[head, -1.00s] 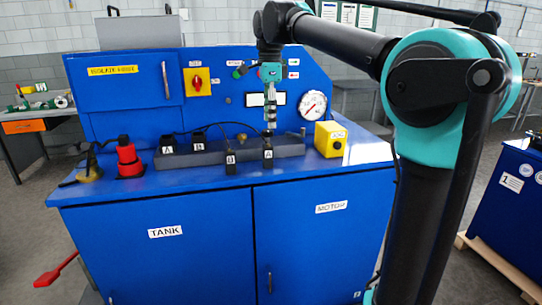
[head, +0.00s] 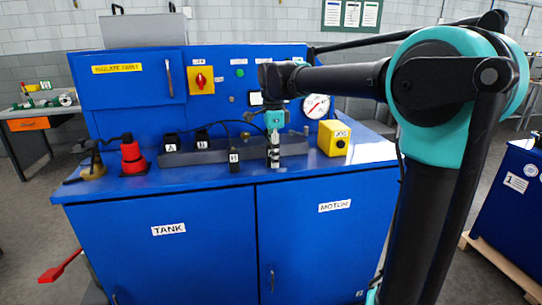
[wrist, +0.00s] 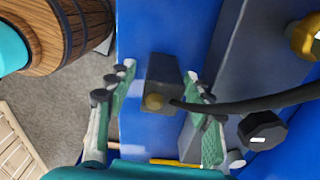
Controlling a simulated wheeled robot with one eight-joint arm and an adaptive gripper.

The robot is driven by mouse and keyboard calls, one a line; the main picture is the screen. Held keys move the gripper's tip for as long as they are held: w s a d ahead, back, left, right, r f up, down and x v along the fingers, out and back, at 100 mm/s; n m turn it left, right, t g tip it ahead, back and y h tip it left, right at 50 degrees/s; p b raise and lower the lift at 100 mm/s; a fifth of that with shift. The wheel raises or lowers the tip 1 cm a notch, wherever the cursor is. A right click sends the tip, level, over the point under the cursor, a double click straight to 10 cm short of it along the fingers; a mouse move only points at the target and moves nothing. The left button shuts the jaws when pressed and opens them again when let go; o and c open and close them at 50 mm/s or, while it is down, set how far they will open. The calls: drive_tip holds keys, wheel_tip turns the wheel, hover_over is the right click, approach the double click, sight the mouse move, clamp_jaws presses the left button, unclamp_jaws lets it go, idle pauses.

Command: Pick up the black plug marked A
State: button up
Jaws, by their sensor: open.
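The black plug marked A shows in the wrist view as a dark block (wrist: 163,72) with a brass round end and a black cable running right. It lies between the two fingers of my gripper (wrist: 160,82), with gaps visible on both sides. In the head view my gripper (head: 273,163) points down at the bench's front edge and hides this plug and its label. Black blocks marked A (head: 171,146) and B (head: 202,142) stand farther left on the dark bar.
The dark bar (head: 222,150) runs along the blue bench top (head: 350,154), close behind my fingers. A yellow box (head: 334,138) stands right of my gripper, and a red fitting (head: 132,157) stands far left. A dark knob (wrist: 262,130) is right of my fingers.

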drive_tip(key=shift+f, duration=0.25)
clamp_jaws()
drive_tip(key=shift+r, duration=0.1)
